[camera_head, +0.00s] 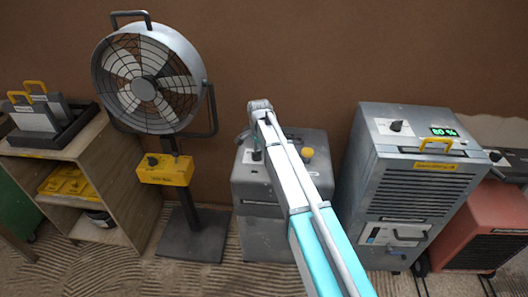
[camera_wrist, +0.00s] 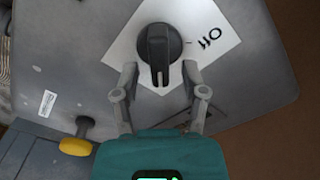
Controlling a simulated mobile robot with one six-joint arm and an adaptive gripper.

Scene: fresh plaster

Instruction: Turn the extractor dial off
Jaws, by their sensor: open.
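A black dial (camera_wrist: 159,45) with a raised bar grip sits on a white plate (camera_wrist: 120,48) on a grey machine, which I take to be the extractor. In the wrist view its bar runs up and down, and a label reading OFF (camera_wrist: 207,41) lies to its right, turned over. My gripper (camera_wrist: 159,76) is open, with one finger on each side of the bar's lower end.
A yellow knob (camera_wrist: 76,147) sticks out of the same machine; it also shows in the head view (camera_head: 307,153). A fan (camera_head: 148,85) with a yellow control box (camera_head: 165,170) stands left. A tall grey unit (camera_head: 415,180) with its own dial (camera_head: 396,126) stands close on the right.

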